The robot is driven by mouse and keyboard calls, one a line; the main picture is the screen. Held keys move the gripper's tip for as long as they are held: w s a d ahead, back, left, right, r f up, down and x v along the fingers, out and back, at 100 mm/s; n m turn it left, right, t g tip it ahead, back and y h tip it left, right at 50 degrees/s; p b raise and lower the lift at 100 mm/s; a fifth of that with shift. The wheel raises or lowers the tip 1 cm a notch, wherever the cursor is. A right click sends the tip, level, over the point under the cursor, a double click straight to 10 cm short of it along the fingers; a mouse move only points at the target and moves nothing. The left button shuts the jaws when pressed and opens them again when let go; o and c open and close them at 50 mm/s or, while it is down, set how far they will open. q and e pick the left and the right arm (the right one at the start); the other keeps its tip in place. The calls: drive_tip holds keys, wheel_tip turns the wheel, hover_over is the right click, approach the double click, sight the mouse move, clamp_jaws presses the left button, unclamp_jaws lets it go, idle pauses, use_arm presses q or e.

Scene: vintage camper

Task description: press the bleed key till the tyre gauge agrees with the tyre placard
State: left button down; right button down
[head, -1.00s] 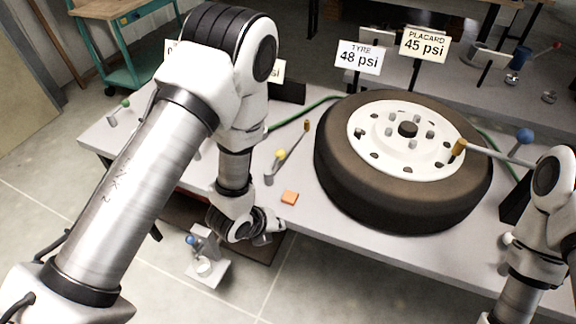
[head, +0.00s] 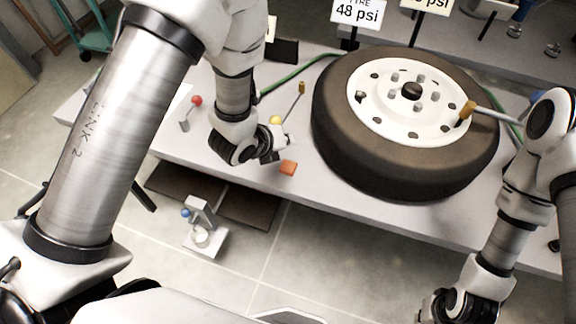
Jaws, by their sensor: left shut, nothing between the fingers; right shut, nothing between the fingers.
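The tyre gauge sign (head: 358,12) reads 48 psi, its top word partly cut off. The placard sign (head: 427,4) is mostly cut off by the top edge; it read 45 psi a second ago. My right gripper (head: 432,308) is shut and empty, low at the bottom edge.
The tyre with its white wheel fills the right of the bench (head: 350,205). Levers with yellow (head: 276,120) and red (head: 196,101) knobs stand near my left gripper. A green hose (head: 293,80) runs behind. A small stand (head: 204,235) is below the bench front.

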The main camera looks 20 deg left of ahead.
sight(286, 167)
use_arm(q)
wheel_tip(286, 167, down, 7)
drive_tip(key=b, duration=0.4)
drive_tip(key=shift+w, duration=0.1)
drive_tip(key=shift+f+b, duration=0.25)
drive_tip(key=shift+b, duration=0.15)
idle(0.7)
drive_tip(key=shift+f+b, duration=0.4)
drive_tip(key=shift+b, duration=0.15)
drive_tip(key=shift+f+b, duration=0.5)
drive_tip(key=shift+b, duration=0.05)
idle(0.5)
drive_tip(key=shift+r, duration=0.1)
drive_tip(key=shift+r+p, duration=0.55)
drive_tip(key=shift+r, duration=0.3)
drive_tip(key=shift+r, duration=0.1)
